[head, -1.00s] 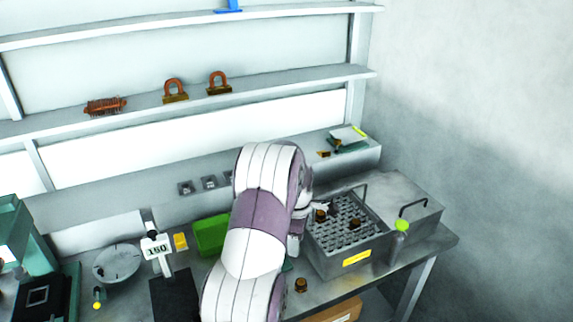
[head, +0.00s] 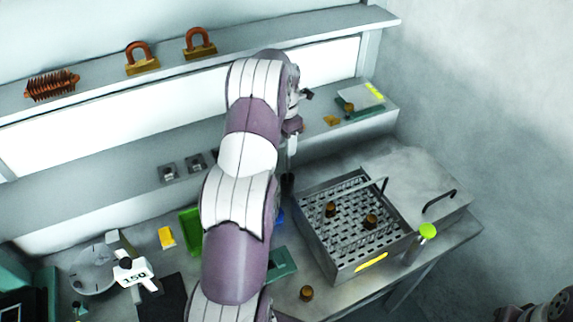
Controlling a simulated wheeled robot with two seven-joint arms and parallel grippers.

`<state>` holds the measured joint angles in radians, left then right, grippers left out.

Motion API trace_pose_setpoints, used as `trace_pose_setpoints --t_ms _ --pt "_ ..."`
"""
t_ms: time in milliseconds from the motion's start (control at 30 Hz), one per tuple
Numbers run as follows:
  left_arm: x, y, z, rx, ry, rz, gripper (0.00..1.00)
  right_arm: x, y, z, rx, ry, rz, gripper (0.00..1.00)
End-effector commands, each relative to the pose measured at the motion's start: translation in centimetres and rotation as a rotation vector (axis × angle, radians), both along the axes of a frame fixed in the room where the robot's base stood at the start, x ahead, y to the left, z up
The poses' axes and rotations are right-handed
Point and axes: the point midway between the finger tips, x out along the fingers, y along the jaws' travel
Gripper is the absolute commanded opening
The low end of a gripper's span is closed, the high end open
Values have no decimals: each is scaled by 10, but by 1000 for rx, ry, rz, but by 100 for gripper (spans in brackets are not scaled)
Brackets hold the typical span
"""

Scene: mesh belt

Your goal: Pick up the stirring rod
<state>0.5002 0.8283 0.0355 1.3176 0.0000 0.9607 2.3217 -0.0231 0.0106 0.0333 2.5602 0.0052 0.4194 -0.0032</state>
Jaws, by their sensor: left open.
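I cannot make out the stirring rod for sure in the head view; it may be hidden behind my left arm. My left arm rises through the middle of the picture and bends over at the top. My left gripper (head: 288,187) points down near the back of the bench, just left of the metal mesh basket (head: 343,270). It is open, but its fingers are small and partly hidden by the arm. I see nothing held in it.
Several brown-capped pieces stand about, two in the mesh basket and one (head: 306,293) on the bench front. A green-topped post (head: 427,232) stands at the basket's right corner. A green bin (head: 190,230) is partly behind my arm. The shelf (head: 220,75) runs behind.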

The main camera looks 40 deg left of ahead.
Motion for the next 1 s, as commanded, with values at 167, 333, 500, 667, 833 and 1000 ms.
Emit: trace_pose_setpoints --t_ms 167,333,500,667,833,1000 --pt "0 0 -42 1 -1 -1 47 0 0 -40 0 1 0 43" --pt "2 -3 -55 -2 3 -2 47 0 0 -31 0 0 0 43" --pt "4 -5 -84 -1 3 -1 47 0 0 -14 0 -1 0 43" --pt "5 -5 -94 1 -1 -1 47 0 0 -14 0 0 0 43" --pt "5 -5 -94 1 -1 -2 30 0 0 -15 0 0 0 43" --pt "5 -5 -94 1 -1 -2 0 0 0 -15 0 0 0 43"
